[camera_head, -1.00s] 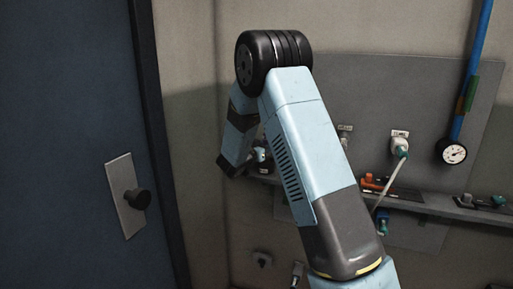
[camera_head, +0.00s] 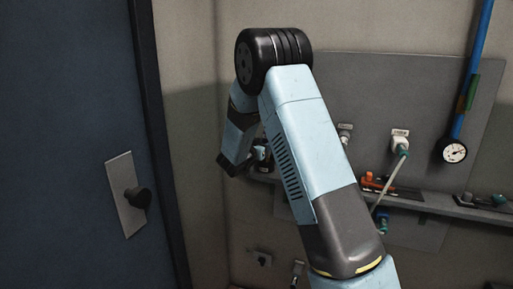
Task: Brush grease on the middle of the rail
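A long grey ledge (camera_head: 427,206) runs across the wall panel at the right; I cannot tell whether it is the rail of the task. Its left part passes behind my pale blue arm. I cannot make out a grease brush or any grease. My arm rises from the bottom, bends at a black joint near the top, and its far part hangs down left of the upper link. That part ends in a dark piece in front of the wall. No gripper fingers show.
A blue door (camera_head: 70,150) with a dark knob (camera_head: 138,197) fills the left. Orange-red fittings (camera_head: 374,183) sit on the ledge. Above are a white socket with a hanging cable (camera_head: 397,168) and a round gauge (camera_head: 454,152) on a blue pipe (camera_head: 474,65).

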